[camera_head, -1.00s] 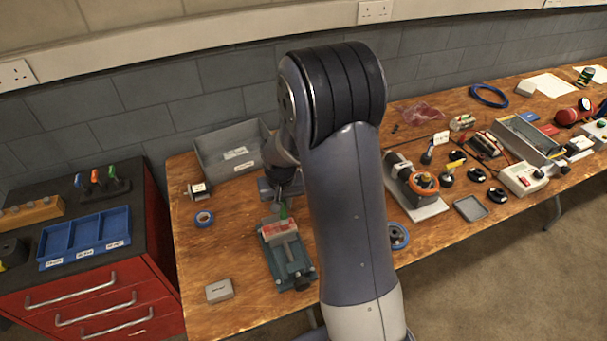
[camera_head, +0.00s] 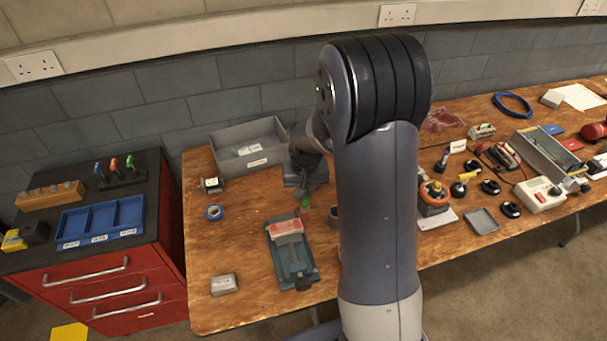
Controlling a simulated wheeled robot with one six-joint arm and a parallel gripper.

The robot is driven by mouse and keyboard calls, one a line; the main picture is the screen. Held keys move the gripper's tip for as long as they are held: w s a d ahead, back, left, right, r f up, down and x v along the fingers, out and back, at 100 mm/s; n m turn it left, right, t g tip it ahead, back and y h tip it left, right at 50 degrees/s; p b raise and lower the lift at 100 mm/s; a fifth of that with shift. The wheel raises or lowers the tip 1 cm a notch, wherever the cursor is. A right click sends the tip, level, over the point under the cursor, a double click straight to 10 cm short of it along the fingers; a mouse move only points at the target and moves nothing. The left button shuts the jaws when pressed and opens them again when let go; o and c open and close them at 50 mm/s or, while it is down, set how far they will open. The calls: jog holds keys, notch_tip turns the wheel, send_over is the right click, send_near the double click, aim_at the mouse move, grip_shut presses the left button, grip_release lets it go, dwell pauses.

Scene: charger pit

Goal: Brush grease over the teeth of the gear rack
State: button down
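My gripper (camera_head: 306,187) points down over the bench, partly hidden by my arm. A small green piece (camera_head: 305,202), perhaps the brush, shows at its fingertips and has moved with it. It is just right of the back end of a green-grey vise (camera_head: 296,268). A red and pale block (camera_head: 286,227) sits across the vise top; I cannot tell whether this is the gear rack, as no teeth can be made out. I see no grease at this size.
A red drawer cabinet (camera_head: 110,290) holds a blue tray (camera_head: 100,223). The right side of the bench is crowded. Bare wood lies left of the vise.

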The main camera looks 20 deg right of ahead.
jog(key=shift+r+p, duration=0.75)
jog(key=shift+r, duration=0.75)
